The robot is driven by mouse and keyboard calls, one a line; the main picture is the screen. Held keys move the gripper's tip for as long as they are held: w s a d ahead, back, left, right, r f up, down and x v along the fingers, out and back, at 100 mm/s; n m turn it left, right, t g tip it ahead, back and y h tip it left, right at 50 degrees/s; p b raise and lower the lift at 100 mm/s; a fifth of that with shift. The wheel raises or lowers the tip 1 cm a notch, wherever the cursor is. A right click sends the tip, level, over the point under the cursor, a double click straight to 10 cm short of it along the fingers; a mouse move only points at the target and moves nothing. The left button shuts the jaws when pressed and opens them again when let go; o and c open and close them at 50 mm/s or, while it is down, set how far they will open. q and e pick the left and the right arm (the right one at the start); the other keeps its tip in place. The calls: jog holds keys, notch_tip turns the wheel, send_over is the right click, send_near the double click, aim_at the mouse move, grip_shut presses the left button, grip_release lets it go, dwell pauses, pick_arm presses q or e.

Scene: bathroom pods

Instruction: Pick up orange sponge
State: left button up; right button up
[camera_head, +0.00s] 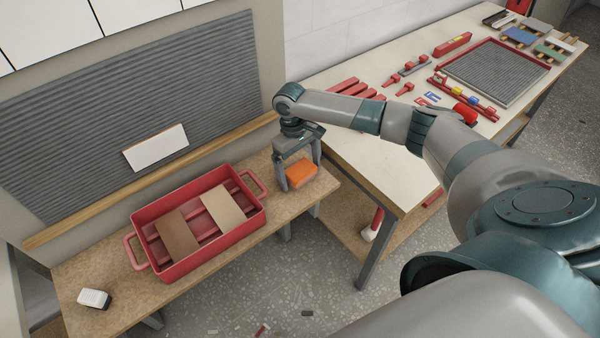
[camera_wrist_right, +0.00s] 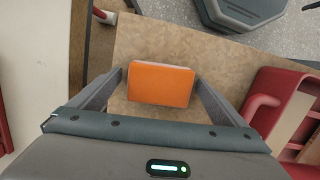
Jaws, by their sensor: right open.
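The orange sponge (camera_head: 302,173) lies flat on the right end of the low wooden bench, near its corner. In the right wrist view the sponge (camera_wrist_right: 160,84) sits between the two fingers, with a pale layer at its far edge. My right gripper (camera_head: 300,180) points down over the sponge, one finger on each side. It is open, with a small gap showing between each finger and the sponge. My left gripper is not in view.
A red tray (camera_head: 160,267) with handles stands on the bench left of the sponge, holding brown and beige boards. A white-and-black block (camera_head: 95,298) lies at the bench's left end. A taller worktable (camera_head: 390,160) with red tools stands close on the right.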

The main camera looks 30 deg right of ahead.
aim_at(301, 170)
jog(key=c, duration=1.1)
jog(key=shift+r, duration=0.15)
jog(key=shift+r+b, duration=0.3)
jog(key=shift+r, duration=0.2)
notch_tip(301, 170, up, 2)
jog(key=shift+w+r+b, duration=0.1)
jog(key=shift+r+b, duration=0.1)
jog(key=shift+b, duration=0.3)
jog(key=s+d+r, duration=0.1)
jog(key=s+r, duration=0.1)
jog(key=s, duration=0.1)
jog(key=s+d+r+b, duration=0.1)
jog(key=s+r, duration=0.2)
jog(key=s, duration=0.1)
jog(key=s+d+r+b, duration=0.1)
jog(key=s+r, duration=0.1)
jog(key=s, duration=0.2)
jog(key=shift+s+d+r, duration=0.1)
jog(key=shift+d+r, duration=0.05)
jog(key=shift+d, duration=0.2)
